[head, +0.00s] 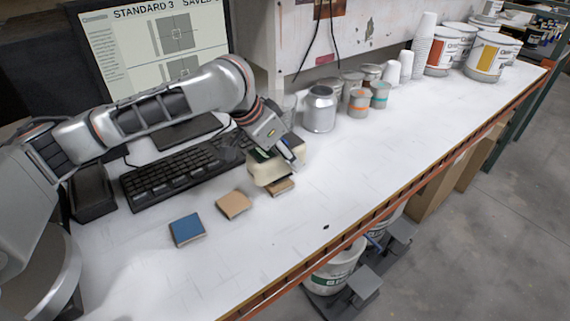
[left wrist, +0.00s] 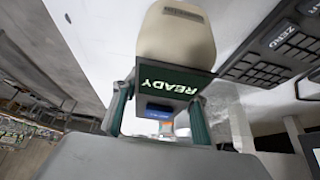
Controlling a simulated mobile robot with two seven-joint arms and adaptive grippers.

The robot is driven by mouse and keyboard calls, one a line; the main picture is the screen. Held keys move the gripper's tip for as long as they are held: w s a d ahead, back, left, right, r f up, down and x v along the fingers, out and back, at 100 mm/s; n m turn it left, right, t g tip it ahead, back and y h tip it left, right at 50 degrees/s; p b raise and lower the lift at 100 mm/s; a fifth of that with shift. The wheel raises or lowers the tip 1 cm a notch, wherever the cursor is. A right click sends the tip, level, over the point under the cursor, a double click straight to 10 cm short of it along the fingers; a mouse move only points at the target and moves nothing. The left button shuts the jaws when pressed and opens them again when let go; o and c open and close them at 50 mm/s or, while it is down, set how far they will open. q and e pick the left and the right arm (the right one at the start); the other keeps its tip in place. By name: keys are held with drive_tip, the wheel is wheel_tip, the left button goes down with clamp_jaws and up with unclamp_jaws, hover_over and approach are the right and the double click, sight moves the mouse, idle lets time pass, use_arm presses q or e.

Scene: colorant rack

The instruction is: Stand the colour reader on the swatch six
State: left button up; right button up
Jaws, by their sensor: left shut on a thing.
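The colour reader (head: 268,174) is a cream block with a dark top. My left gripper (head: 288,152) is shut on it, and it looks about upright. In the left wrist view the reader (left wrist: 176,40) shows a lit READY screen between the two green fingers (left wrist: 160,118). A brown swatch (head: 283,188) lies under the reader, partly hidden by it. I cannot tell whether the reader touches it. A tan swatch (head: 233,205) and a blue swatch (head: 187,229) lie to the left. No swatch number is readable. My right gripper is not in view.
A black keyboard (head: 175,176) and a monitor (head: 150,45) are behind the swatches. A metal can (head: 319,109) and several small paint pots stand behind and right of the reader. The white bench (head: 370,160) is clear to the right, up to its orange front edge.

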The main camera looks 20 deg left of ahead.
use_arm(q)
wheel_tip(320, 180, down, 2)
drive_tip(key=shift+f, duration=0.25)
drive_tip(key=shift+r, duration=0.1)
drive_tip(key=shift+w+p, duration=0.1)
drive_tip(key=shift+p, duration=0.5)
drive_tip(key=o, duration=1.7)
drive_tip(key=shift+f, duration=0.25)
